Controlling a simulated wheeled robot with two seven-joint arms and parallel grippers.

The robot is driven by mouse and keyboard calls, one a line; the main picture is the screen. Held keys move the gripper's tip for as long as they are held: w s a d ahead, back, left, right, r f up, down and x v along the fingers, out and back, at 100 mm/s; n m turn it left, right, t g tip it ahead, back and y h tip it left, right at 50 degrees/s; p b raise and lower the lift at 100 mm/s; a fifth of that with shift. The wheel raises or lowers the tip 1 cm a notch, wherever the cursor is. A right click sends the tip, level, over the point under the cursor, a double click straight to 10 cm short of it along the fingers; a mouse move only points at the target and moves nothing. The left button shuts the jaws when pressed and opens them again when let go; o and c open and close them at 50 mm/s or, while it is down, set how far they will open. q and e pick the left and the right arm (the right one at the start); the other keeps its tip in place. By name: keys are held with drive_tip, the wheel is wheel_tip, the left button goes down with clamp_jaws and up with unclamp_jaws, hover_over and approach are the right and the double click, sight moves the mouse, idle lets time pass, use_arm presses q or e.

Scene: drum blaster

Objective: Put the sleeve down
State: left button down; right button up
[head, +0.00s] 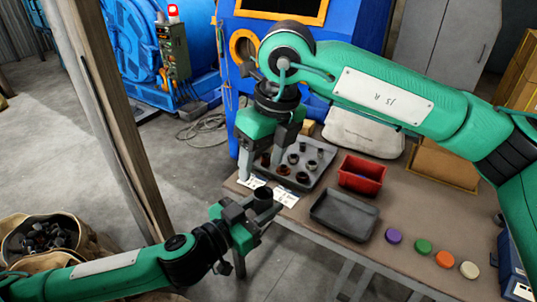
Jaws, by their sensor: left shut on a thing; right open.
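My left gripper (258,208) is shut on a dark, short cylindrical sleeve (263,194). It holds the sleeve upright at the near left edge of the brown table (420,205), over or near white paper cards (286,198). I cannot tell whether the sleeve touches anything below. My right gripper (263,160) is open, pointing down just above and behind the sleeve, by the left side of a grey tray (318,172). The tray holds several small ring-like parts, some dark and some rusty brown. The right gripper hides part of the tray.
A red bin (362,174) and an empty dark tray (344,216) stand right of the grey tray. Purple, green, orange and beige discs (423,246) line the front right. A pale bag (362,133) and cardboard box (442,166) are behind. A wooden post (110,120) rises at left.

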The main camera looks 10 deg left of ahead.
sight(264, 201)
drive_tip(key=shift+d+t+h, duration=0.4)
drive_tip(key=shift+d+t, duration=0.05)
drive_tip(key=shift+t, duration=0.05)
wheel_tip(264, 201, down, 11)
drive_tip(key=w+a, duration=0.1)
drive_tip(key=shift+a+f, duration=0.15)
drive_tip(key=shift+w, duration=0.1)
drive_tip(key=c, duration=1)
use_arm(q)
drive_tip(key=c, duration=1.4)
unclamp_jaws()
use_arm(e)
drive_tip(key=shift+c, duration=1.1)
use_arm(q)
drive_tip(key=o, duration=0.5)
